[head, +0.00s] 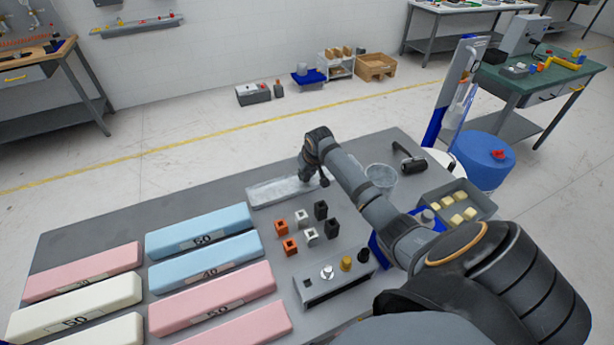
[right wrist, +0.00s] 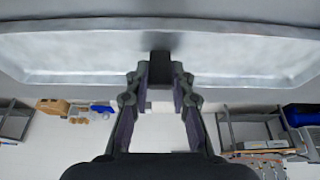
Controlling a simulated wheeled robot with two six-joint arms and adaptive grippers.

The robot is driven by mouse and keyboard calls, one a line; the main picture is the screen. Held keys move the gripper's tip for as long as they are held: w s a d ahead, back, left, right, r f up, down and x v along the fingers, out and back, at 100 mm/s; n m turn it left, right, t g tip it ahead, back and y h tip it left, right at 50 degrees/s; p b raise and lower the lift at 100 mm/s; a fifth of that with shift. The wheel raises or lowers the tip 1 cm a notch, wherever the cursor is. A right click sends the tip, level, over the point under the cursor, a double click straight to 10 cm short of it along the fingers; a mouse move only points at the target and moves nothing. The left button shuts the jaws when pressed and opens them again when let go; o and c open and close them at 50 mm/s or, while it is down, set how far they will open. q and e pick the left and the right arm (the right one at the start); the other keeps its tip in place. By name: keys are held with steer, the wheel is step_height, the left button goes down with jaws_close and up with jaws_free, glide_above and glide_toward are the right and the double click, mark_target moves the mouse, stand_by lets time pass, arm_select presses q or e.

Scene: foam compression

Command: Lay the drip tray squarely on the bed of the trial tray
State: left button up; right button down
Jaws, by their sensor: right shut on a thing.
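A shallow, pale grey, frosted tray that looks like the drip tray (head: 275,192) is near the table's far edge in the head view. It spans the upper part of the right wrist view (right wrist: 80,52). My right gripper (head: 314,180) is at its right part in the head view. In the right wrist view my right gripper (right wrist: 160,80) is shut on a dark tab (right wrist: 160,62) at the tray's edge. I cannot tell whether the tray rests on the table or hangs just above it. I cannot make out the trial tray for certain. My left gripper is not in view.
Small orange, white and black blocks (head: 290,246) stand in front of the tray. A grey rack (head: 325,291) with knobs is nearer. Pink, blue and cream foam bars (head: 200,222) fill the left. A clear cup (head: 381,177) and a bin of yellow pieces (head: 482,199) stand right.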

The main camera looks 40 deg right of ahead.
steer(key=c, duration=1.5)
jaws_free()
steer(key=shift+s, duration=0.1)
steer(key=o, duration=0.3)
steer(key=shift+o, duration=0.2)
arm_select(q)
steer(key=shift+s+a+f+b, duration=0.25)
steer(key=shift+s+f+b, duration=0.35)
steer(key=shift+b, duration=0.05)
arm_select(e)
steer(key=v, duration=1.2)
